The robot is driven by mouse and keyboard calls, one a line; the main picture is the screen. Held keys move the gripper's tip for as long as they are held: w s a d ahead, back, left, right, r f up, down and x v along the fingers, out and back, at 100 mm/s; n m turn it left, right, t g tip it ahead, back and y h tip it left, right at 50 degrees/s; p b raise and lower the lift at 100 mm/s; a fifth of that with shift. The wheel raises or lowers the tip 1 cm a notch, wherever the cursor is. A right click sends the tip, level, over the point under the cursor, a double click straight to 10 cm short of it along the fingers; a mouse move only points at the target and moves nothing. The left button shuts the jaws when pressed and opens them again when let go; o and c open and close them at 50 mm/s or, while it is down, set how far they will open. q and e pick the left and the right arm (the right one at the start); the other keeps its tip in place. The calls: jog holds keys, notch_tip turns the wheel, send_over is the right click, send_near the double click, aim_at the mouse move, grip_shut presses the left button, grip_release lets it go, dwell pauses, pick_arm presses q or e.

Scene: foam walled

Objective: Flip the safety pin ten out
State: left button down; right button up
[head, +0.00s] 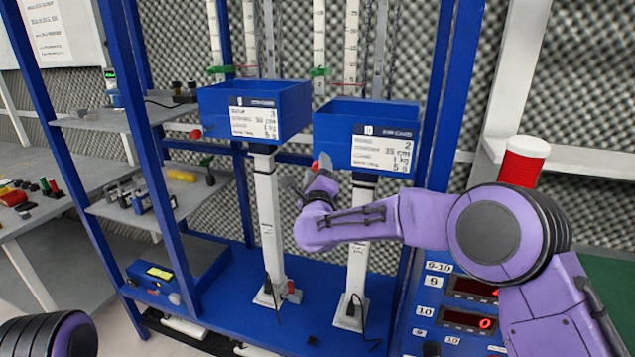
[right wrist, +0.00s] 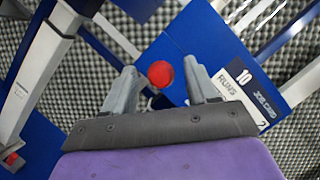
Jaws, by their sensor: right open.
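The blue box labelled 10 (head: 340,122) stands on a white post on the right side of the blue rack; its label also shows in the right wrist view (right wrist: 238,100). The red-tipped safety pin ten (right wrist: 160,74) sits at the box's left side, between and a little beyond the fingers in the right wrist view. In the head view its red end (head: 315,165) shows just by my gripper. My right gripper (head: 318,172) is open around the line of the red tip; I cannot tell whether it touches. Part of my left arm shows at the lower left; its gripper is out of frame.
Another blue box (head: 290,103) with its own red pin (head: 196,134) stands to the left. Blue rack uprights (head: 440,90) flank the boxes. Shelves (head: 130,118) hold small items at left.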

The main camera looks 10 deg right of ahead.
jog(key=b+v, duration=0.3)
jog(key=v, duration=0.6)
jog(key=shift+s, duration=0.2)
jog(key=shift+a, duration=0.1)
